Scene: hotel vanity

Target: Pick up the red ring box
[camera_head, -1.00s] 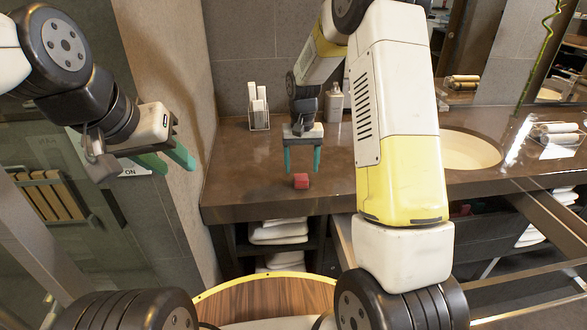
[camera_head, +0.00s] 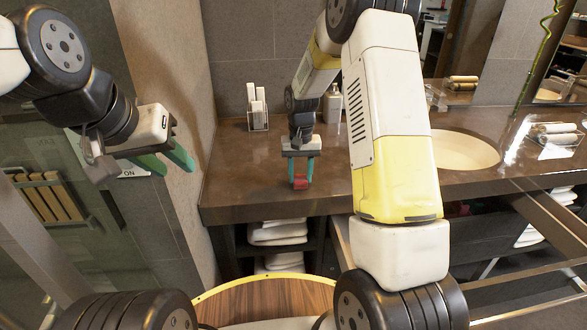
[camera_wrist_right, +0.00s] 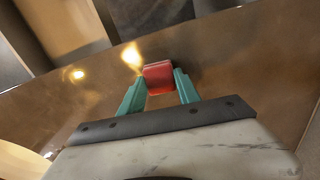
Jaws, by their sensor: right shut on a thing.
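The red ring box (camera_head: 300,182) is at the front part of the brown vanity counter (camera_head: 240,180). It also shows in the right wrist view (camera_wrist_right: 158,77). My right gripper (camera_head: 300,180) is down at the box with its green fingers shut on the box's two sides. In the right wrist view the fingers (camera_wrist_right: 159,85) flank the box. I cannot tell whether the box touches the counter. My left gripper (camera_head: 168,162) is held at the left, away from the counter, with its two green fingers apart and nothing between them.
A holder with white sticks or rolled items (camera_head: 257,108) and a soap bottle (camera_head: 333,103) stand at the back of the counter. A sink basin (camera_head: 465,150) and rolled towels (camera_head: 557,133) are at the right. Folded towels (camera_head: 278,233) lie on a shelf below.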

